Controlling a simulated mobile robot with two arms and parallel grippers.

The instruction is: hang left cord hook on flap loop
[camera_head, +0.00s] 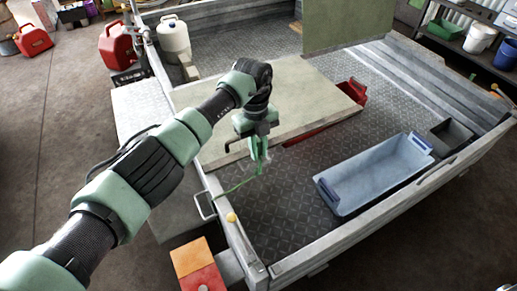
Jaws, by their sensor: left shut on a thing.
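My left gripper (258,158) reaches in from the left and points down over the left side of the truck bed. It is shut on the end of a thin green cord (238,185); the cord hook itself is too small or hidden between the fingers. The cord runs from the fingertips down and left towards a pale rectangular bracket (205,205) on the bed's side rail. A beige flat panel (285,105) lies across the bed behind the gripper. I cannot make out a flap loop. My right gripper is not in view.
A blue-grey open bin (372,178) and a small dark box (450,135) stand at the right in the bed. A red item (352,91) lies beside the panel. A green upright panel (345,22) stands behind. An orange-red box (198,262) sits outside the rail.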

